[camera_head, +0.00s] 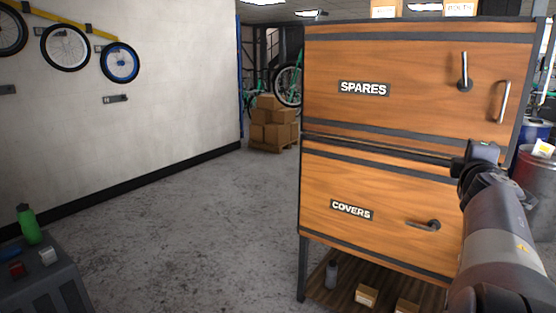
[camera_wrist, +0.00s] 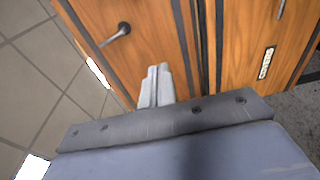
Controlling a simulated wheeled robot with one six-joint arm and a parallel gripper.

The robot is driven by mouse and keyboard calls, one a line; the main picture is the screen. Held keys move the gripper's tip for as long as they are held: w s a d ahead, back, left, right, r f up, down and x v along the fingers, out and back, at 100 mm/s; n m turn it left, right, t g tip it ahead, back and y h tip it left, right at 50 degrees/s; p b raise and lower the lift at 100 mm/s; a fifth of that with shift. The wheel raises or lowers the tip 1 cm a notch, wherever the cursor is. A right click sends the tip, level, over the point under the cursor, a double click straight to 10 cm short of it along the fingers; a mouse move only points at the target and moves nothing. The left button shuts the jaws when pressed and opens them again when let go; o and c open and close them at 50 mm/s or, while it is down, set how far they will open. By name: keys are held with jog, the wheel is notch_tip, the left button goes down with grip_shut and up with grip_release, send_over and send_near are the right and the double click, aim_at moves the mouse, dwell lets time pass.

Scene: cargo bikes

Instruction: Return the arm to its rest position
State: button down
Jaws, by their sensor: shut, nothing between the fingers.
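My arm (camera_head: 500,235) rises at the right of the head view, in front of the right side of a wooden cabinet (camera_head: 400,55). In that view the fingers of my gripper cannot be made out. In the wrist view my gripper (camera_wrist: 158,70) has its two pale fingers together with nothing between them. The fingers point toward the cabinet's wooden front, which shows tilted. A lever handle (camera_wrist: 118,33) is up and left of the fingertips, apart from them. A label (camera_wrist: 266,62) is to the right, too small to read.
The cabinet has an upper SPARES door (camera_head: 420,90) and a lower COVERS door (camera_head: 375,210), both looking closed. Small boxes (camera_head: 367,295) lie on its bottom shelf. A grey cart (camera_head: 45,280) with a green bottle (camera_head: 28,224) stands at left. The floor between is clear.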

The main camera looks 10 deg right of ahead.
jog(key=s+a, duration=0.1)
jog(key=a, duration=1.5)
jog(key=shift+f, duration=0.2)
jog(key=shift+s+a+m+g, duration=0.1)
jog(key=shift+a+m+g, duration=0.05)
jog(key=shift+m+g, duration=0.2)
